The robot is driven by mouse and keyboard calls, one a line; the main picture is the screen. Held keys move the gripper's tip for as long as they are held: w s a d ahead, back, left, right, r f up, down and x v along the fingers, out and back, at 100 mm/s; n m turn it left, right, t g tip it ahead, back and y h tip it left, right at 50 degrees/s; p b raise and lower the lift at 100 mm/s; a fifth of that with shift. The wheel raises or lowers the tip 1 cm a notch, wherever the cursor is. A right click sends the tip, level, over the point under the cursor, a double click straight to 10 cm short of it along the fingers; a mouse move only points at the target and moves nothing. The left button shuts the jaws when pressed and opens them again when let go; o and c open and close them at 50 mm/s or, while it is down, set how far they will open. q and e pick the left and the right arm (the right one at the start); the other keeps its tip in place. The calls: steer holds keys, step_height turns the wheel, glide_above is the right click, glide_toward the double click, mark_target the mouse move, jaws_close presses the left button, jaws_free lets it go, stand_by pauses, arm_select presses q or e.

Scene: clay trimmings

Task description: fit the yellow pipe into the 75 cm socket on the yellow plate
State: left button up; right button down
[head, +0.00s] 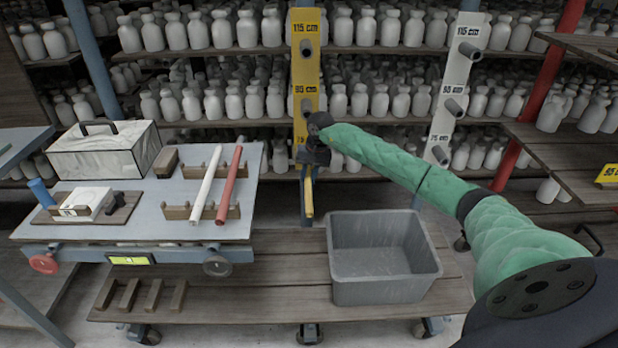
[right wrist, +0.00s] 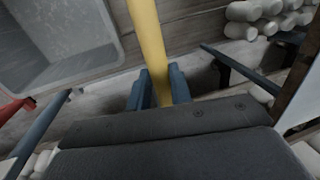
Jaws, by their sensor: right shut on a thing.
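The yellow plate (head: 305,75) stands upright before the shelves, with a 115 cm socket at its top and a 95 cm socket below. At its lower end only part of a 75 label shows; my right gripper hides the socket there. My right gripper (head: 310,172) is in front of the plate's lower part, shut on the yellow pipe (head: 309,198), which hangs down below it. In the right wrist view the pipe (right wrist: 146,40) runs between the blue fingers (right wrist: 158,90). Whether the pipe touches the plate I cannot tell. My left gripper is out of view.
A grey bin (head: 385,290) stands on the low wooden platform (head: 240,290). A table (head: 150,215) at left holds a white and a red pipe (head: 230,185) on wooden rests and a marbled box (head: 100,150). A white plate (head: 455,90) with sockets stands at right.

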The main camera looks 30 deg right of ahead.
steer(key=shift+w+d, duration=0.1)
steer(key=shift+w, duration=0.05)
steer(key=c, duration=1.2)
jaws_free()
steer(key=shift+s+d+r+b, duration=0.15)
steer(key=shift+d+r+b, duration=0.1)
steer(key=shift+r, duration=1.05)
steer(key=shift+s+d+r+b, duration=0.1)
steer(key=shift+d+r+b, duration=0.15)
steer(key=shift+r, duration=1)
steer(key=shift+s+d+r+b, duration=0.15)
steer(key=shift+r+b, duration=0.1)
steer(key=shift+r, duration=1.05)
